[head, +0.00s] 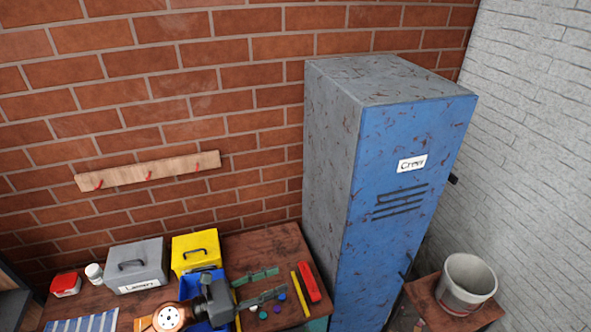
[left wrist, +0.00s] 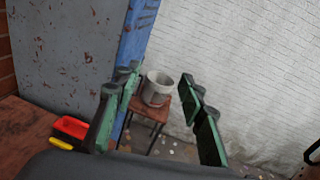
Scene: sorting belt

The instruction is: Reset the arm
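My left gripper (head: 279,282) is over the wooden bench at the bottom of the head view. Its two green-padded fingers are spread apart with nothing between them. In the left wrist view the open fingers (left wrist: 160,100) frame a grey pot in the distance, well beyond their tips. The left arm's orange and white joint shows at the bottom of the head view. My right gripper is in neither view.
The wooden bench (head: 270,248) holds a grey box (head: 137,265), a yellow box (head: 195,250), a blue bin (head: 190,288), a red item (head: 309,282) and small coloured discs (head: 277,309). A tall blue locker (head: 400,200) stands to the right, then a pot (head: 467,280) on a stool (head: 430,306).

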